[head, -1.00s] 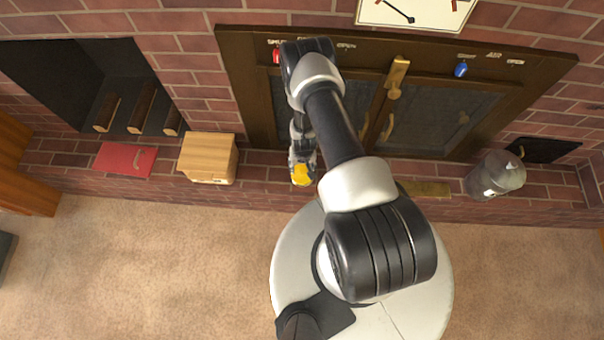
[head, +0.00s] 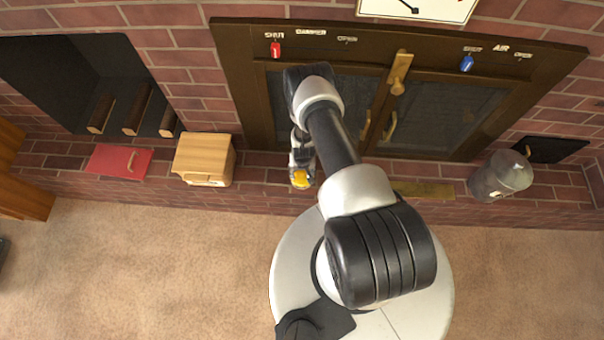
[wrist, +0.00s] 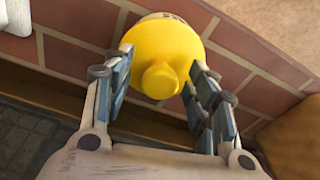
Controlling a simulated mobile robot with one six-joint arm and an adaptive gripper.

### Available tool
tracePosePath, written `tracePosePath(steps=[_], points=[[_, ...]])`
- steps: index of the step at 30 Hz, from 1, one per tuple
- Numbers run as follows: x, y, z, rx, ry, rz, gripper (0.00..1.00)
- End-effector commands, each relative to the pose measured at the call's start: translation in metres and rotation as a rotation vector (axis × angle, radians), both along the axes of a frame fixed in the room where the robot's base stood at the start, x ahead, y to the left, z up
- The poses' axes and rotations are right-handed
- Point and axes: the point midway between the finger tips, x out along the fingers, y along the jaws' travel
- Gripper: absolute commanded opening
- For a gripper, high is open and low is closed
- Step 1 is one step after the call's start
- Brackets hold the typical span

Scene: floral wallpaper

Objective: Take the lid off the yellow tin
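The yellow lid (wrist: 165,48) with its round knob (wrist: 160,80) lies between my fingertips in the wrist view. A narrow strip of the tin (wrist: 162,15) shows behind the lid's far edge. In the head view the yellow lid (head: 300,179) is a small patch on the brick ledge, just below my gripper (head: 301,168). In the wrist view my gripper (wrist: 160,62) has its fingers spread, one on each side of the knob, with clear gaps to the knob. The fingertips overlap the lid's side edges; I cannot tell whether they touch it.
A wooden box (head: 204,160) and a red book-like object (head: 119,161) stand left on the brick ledge (head: 265,185). A grey metal canister (head: 500,177) stands right. Dark cabinet doors (head: 440,120) with a red and a blue lever rise behind.

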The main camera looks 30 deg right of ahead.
Motion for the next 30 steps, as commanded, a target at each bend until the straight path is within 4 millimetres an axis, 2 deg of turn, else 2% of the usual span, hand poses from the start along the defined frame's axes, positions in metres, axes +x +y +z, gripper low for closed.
tracePosePath(steps=[2, 19, 30], points=[[0.0000, 0.0000, 0.0002, 0.000, 0.000, 0.000, 0.46], [0.0001, 0.0000, 0.0002, 0.000, 0.000, 0.000, 0.08], [0.0007, -0.0002, 0.0064, 0.000, -0.001, 0.000, 0.07]])
